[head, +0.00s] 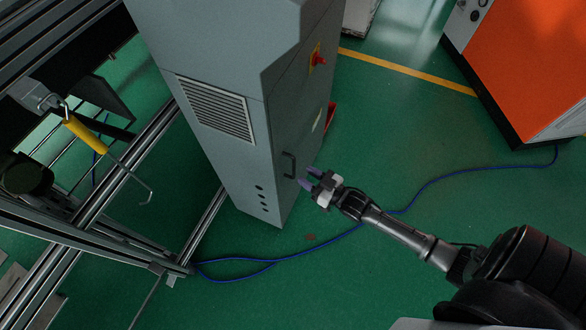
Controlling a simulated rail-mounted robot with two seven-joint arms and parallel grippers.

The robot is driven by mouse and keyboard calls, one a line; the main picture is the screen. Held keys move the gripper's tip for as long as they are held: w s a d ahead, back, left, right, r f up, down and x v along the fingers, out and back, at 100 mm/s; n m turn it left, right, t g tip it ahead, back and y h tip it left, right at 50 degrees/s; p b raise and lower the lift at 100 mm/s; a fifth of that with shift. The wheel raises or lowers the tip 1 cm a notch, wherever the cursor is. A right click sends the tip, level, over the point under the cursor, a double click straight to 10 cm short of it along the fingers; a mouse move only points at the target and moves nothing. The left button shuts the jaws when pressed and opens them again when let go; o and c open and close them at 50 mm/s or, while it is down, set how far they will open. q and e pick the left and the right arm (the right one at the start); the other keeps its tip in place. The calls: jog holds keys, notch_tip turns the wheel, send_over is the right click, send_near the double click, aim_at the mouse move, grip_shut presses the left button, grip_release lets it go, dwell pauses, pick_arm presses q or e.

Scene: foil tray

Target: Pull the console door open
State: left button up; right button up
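The console (215,45) is a tall grey cabinet in the upper middle of the head view. Its door (295,100) is the narrow face on the right, and it looks shut. A dark bar handle (289,166) sits low on that door. Nothing shows between the fingers. A small gap seems to separate the fingertips from the handle; I cannot tell the depth exactly. My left gripper is not in view.
A red knob on a yellow plate (318,58) is higher on the door side. A blue cable (330,240) crosses the green floor. An orange machine (530,70) stands at right; the floor between is mostly clear.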

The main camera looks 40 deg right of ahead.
aim_at(294, 176)
jog(key=shift+b+x, duration=0.6)
jog(key=shift+x, duration=2.25)
grip_shut()
